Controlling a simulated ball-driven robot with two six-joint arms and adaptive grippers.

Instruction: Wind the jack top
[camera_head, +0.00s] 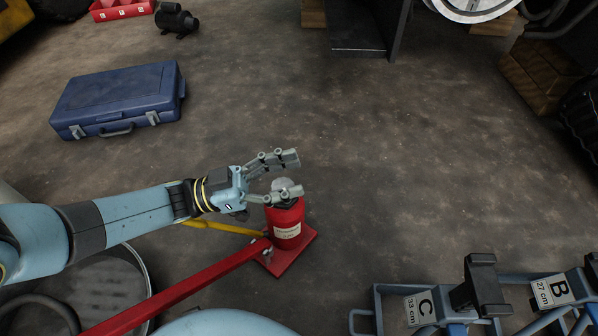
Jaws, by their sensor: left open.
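The red bottle jack (287,222) stands upright on its red square base plate (291,253) on the floor. Its pale round top (283,187) shows between the fingers of my left gripper (290,175). The left gripper is open, with one finger on the far side of the jack top and the other on the near side. I cannot tell whether either finger touches the top. A long red handle (180,292) runs from the jack's base to the lower left. My right gripper is not in view.
A closed blue case (118,97) lies at the upper left. A yellow bar (226,228) lies behind the handle. The floor in the middle and right is clear.

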